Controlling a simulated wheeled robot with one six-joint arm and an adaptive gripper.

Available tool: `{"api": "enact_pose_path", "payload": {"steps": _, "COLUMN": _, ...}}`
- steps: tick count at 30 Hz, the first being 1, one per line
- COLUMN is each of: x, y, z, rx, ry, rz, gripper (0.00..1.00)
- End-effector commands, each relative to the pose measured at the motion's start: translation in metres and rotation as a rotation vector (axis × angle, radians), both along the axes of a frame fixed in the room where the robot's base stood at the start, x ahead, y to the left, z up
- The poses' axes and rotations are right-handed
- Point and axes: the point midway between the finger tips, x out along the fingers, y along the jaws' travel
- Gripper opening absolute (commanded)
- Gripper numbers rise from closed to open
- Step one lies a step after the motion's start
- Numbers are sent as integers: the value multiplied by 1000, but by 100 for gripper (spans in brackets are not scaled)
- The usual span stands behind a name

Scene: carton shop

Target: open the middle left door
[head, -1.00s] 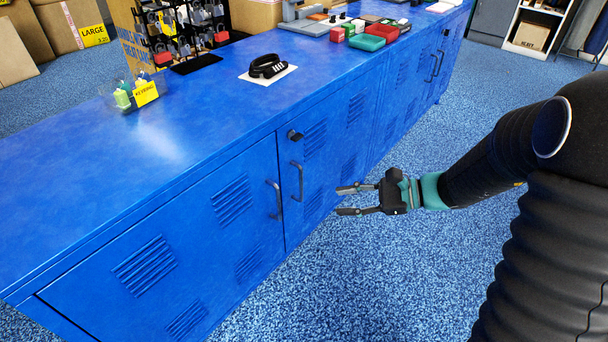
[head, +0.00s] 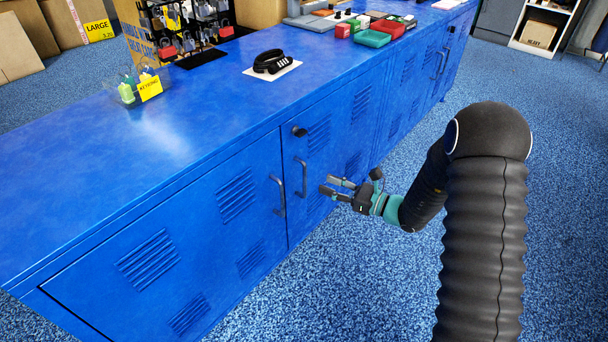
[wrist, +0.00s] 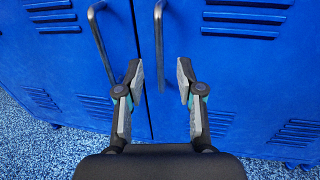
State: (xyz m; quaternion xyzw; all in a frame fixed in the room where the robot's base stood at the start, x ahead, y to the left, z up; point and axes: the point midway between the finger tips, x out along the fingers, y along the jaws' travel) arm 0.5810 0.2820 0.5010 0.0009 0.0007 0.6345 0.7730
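The middle left door (head: 336,153) of the blue cabinet is shut. It has a dark bar handle (head: 302,177) near its left edge and a round black lock knob (head: 299,131) above it. My gripper (head: 331,186) is open and empty, in front of this door and a little right of the handle in the head view. In the wrist view my gripper (wrist: 159,74) has its fingers spread, with the handle (wrist: 158,38) showing between the fingertips. I cannot tell exactly how far the handle is from them.
The far left door (head: 215,235) is shut, its own handle (head: 279,196) close beside. A black strap-like item (head: 272,62) lies on a white sheet on the cabinet top (head: 185,125). The carpet (head: 350,290) in front is clear.

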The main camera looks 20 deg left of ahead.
Motion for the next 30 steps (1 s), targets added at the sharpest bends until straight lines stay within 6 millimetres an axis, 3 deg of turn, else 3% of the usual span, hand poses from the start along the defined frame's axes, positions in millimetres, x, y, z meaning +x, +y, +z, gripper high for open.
{"api": "enact_pose_path", "payload": {"steps": 6, "x": 7, "y": 42, "z": 0, "rx": 0, "ry": -1, "rz": 4, "gripper": 37}}
{"api": "enact_pose_path", "payload": {"steps": 12, "x": 13, "y": 69, "z": 0, "rx": 0, "ry": 0, "rz": 2, "gripper": 37}}
{"api": "enact_pose_path", "payload": {"steps": 18, "x": 16, "y": 81, "z": 0, "rx": 0, "ry": 0, "rz": 0, "gripper": 37}}
{"api": "enact_pose_path", "payload": {"steps": 27, "x": 16, "y": 82, "z": 0, "rx": 0, "ry": 0, "rz": 0, "gripper": 37}}
{"api": "enact_pose_path", "payload": {"steps": 30, "x": 16, "y": 82, "z": 0, "rx": 0, "ry": 0, "rz": 0, "gripper": 12}}
